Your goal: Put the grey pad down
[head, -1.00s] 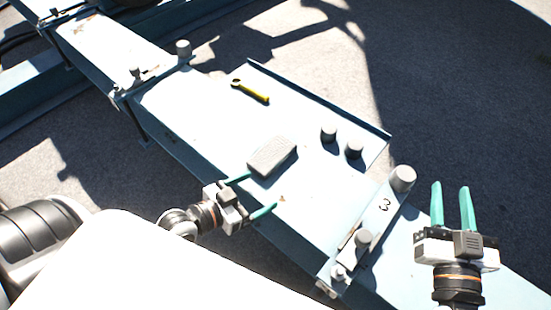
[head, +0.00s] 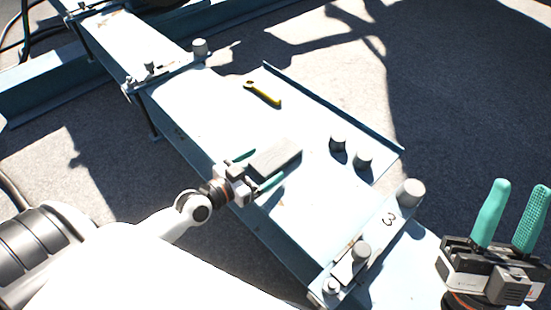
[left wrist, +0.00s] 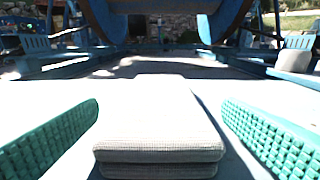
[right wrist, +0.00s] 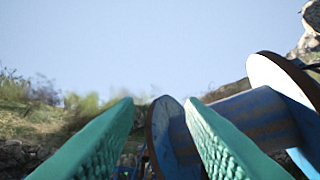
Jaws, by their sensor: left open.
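The grey pad (head: 274,158) lies flat on the light blue steel platform (head: 205,120). In the left wrist view the pad (left wrist: 160,125) sits between the two green fingers, with a gap on each side. My left gripper (head: 256,172) is open, low at the platform, with its fingers on either side of the pad's near end. My right gripper (head: 514,215) is away to the right, raised, its two green fingers apart and nothing between them. The right wrist view shows the same fingers (right wrist: 160,125) apart and empty.
A yellow wrench (head: 263,94) lies on the platform beyond the pad. Two dark grey cylinders (head: 337,144) stand right of the pad. A bracket marked 3 (head: 375,240) with grey posts crosses the platform's right end. A raised lip (head: 335,108) runs along the far edge.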

